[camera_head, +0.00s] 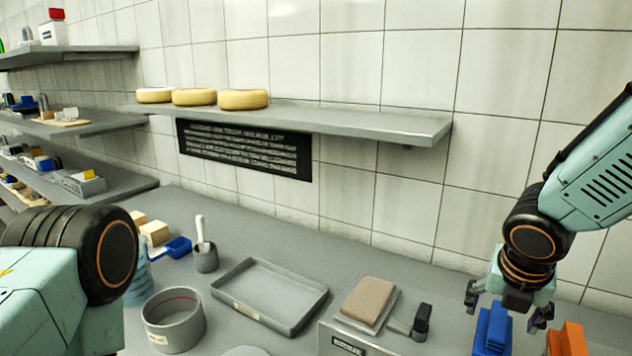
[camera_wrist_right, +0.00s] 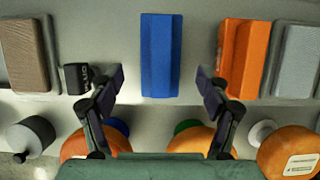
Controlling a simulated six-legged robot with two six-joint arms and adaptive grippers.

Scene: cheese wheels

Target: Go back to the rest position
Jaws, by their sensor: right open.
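My right gripper (camera_head: 506,306) hangs at the right of the head view, pointing down over the bench, open and empty. In the right wrist view its two fingers (camera_wrist_right: 160,88) are spread apart, with a blue block (camera_wrist_right: 160,55) beyond and between them, not gripped. The blue block also shows below the gripper in the head view (camera_head: 492,332). My left arm enters at the lower left of the head view; its gripper is out of view. Three cheese wheels, left (camera_head: 155,95), middle (camera_head: 194,97) and right (camera_head: 243,99), sit in a row on the wall shelf (camera_head: 400,125).
An orange block (camera_head: 568,340) stands right of the blue one. A brown slab (camera_head: 367,300), a grey tray (camera_head: 270,294) and a round grey container (camera_head: 174,320) are on the bench. Orange round things (camera_wrist_right: 290,152) lie near the gripper. Loaded shelves (camera_head: 75,125) are at left.

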